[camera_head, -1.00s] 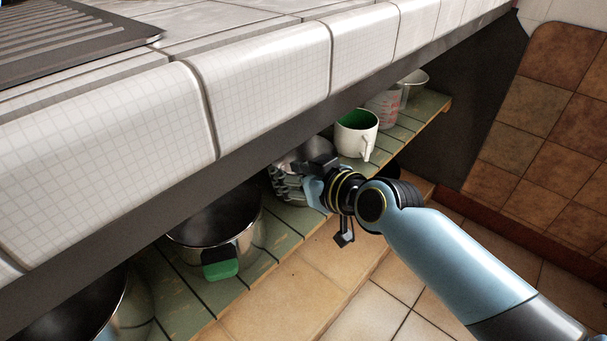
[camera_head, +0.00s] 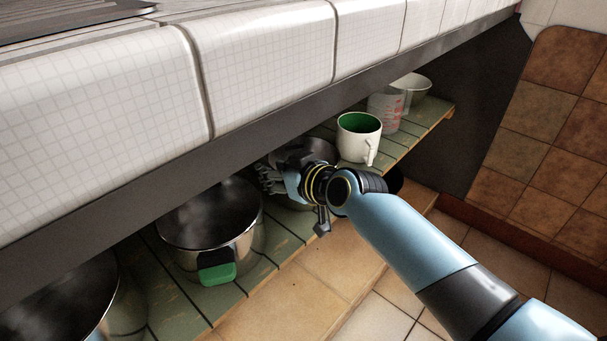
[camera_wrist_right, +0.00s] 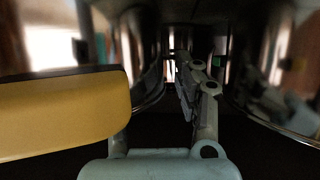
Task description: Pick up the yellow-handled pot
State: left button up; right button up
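A yellow handle (camera_wrist_right: 60,110) fills the left of the right wrist view, close to the camera and in front of one finger. A shiny steel pot wall (camera_wrist_right: 146,65) stands beyond it; I cannot tell whether the handle joins this wall. My right gripper (camera_head: 272,178) reaches under the counter at a steel pot (camera_head: 322,152), which my wrist and fingers partly cover in the head view. In the right wrist view the gripper (camera_wrist_right: 145,70) has its fingers apart, with no handle visibly clamped. The yellow handle does not show in the head view. My left gripper is out of view.
A green-handled steel pot (camera_head: 215,222) stands left of my right gripper, and another pot (camera_head: 65,305) further left. A white mug (camera_head: 358,140), measuring cup (camera_head: 386,105) and bowl (camera_head: 413,84) stand right on the slatted shelf (camera_head: 285,243). The tiled counter (camera_head: 265,75) overhangs it.

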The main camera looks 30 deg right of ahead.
grip_shut()
jog(key=shift+r, duration=0.1)
dwell(0.4)
